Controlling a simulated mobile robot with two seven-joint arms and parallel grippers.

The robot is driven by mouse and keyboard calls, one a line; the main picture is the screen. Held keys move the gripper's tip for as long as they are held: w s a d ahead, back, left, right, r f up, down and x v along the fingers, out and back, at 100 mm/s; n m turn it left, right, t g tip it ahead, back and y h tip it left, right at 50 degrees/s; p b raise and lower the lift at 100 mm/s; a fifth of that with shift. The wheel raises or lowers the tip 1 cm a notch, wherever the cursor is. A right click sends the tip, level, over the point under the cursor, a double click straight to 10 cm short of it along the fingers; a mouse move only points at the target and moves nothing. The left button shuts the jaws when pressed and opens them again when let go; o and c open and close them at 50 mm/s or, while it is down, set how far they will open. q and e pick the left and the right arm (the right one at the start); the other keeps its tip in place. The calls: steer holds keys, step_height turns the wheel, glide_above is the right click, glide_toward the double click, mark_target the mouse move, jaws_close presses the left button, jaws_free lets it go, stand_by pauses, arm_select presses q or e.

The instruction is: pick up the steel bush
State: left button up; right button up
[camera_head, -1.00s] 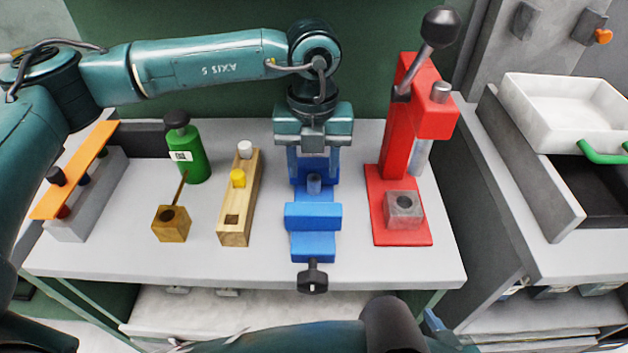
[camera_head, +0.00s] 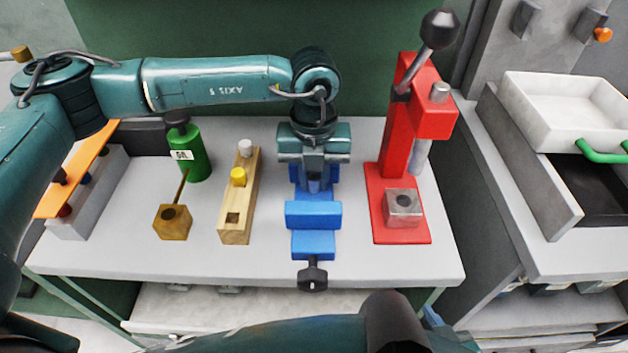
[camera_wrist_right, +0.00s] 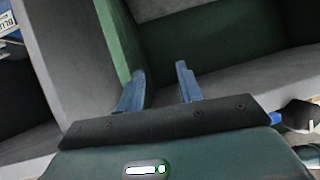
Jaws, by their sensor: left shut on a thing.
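The steel bush (camera_head: 314,186) is a small grey cylinder at the blue vise (camera_head: 313,215), mostly hidden by the left gripper. My left gripper (camera_head: 314,182) has come down from above over the vise and is shut on the bush. The bush looks to be still at the vise; I cannot tell whether it has lifted. My right gripper (camera_wrist_right: 160,90) shows in the right wrist view with its two fingers apart and nothing between them.
Right of the vise stands a red press (camera_head: 403,150) with a holed steel block (camera_head: 403,208). To the left are a wooden block (camera_head: 238,205) with yellow and white plugs, a brass-coloured block (camera_head: 172,222) and a green bottle (camera_head: 188,152). A white tray (camera_head: 560,110) is at right.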

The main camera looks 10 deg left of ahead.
arm_select(q)
jaws_close()
steer(key=shift+r, duration=0.1)
